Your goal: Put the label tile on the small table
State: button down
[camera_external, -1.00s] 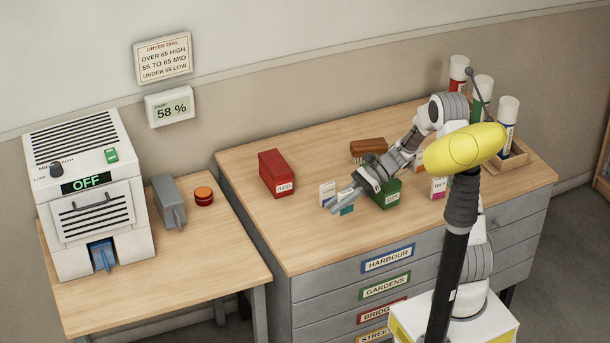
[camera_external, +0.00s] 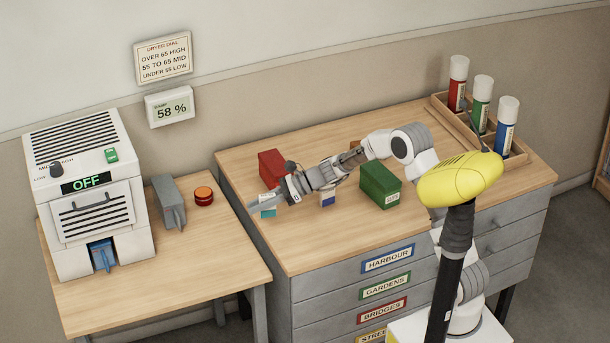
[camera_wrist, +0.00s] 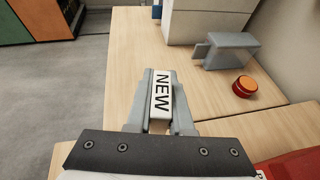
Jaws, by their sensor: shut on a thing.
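The label tile (camera_wrist: 162,95) is white with the word NEW on it. My gripper (camera_wrist: 160,104) is shut on it, with one finger on each side. In the external view the tile (camera_external: 267,206) shows white and teal at the tip of my gripper (camera_external: 262,204), above the left edge of the drawer cabinet's top. The small table (camera_external: 185,262) is the light wood one at the left; it also shows ahead of my gripper in the wrist view (camera_wrist: 130,48).
On the cabinet top, a red box (camera_external: 272,165) and green box (camera_external: 380,184) stand near my arm.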

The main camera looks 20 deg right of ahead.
jog(key=s+a+f+b, duration=0.1)
jog(key=a+f+b, duration=0.1)
jog(key=a, duration=0.6)
jog(key=s+a+f+m+t+b, duration=0.1)
jog(key=a+f+b, duration=0.1)
jog(key=a, duration=0.6)
jog(key=s+a+f+m+t+h+b, duration=0.1)
jog(key=s+a+f+b, duration=0.1)
jog(key=a, duration=0.6)
jog(key=shift+a+f+b, duration=0.2)
jog(key=shift+f+b, duration=0.1)
jog(key=shift+f, duration=0.3)
jog(key=shift+a+f+b, duration=0.15)
jog(key=shift+f+b, duration=0.15)
jog(key=shift+f, duration=0.3)
jog(key=shift+f+t+b, duration=0.3)
jog(key=shift+f+b, duration=0.5)
jog(key=shift+f, duration=1.15)
jog(key=shift+f, duration=0.25)
jog(key=c, duration=0.8)
grip_release()
jog(key=shift+r, duration=0.1)
jog(key=shift+r, duration=0.25)
jog(key=p+v, duration=0.1)
jog(key=v, duration=1.1)
jog(key=shift+f+p, duration=0.15)
jog(key=shift+p, duration=0.15)
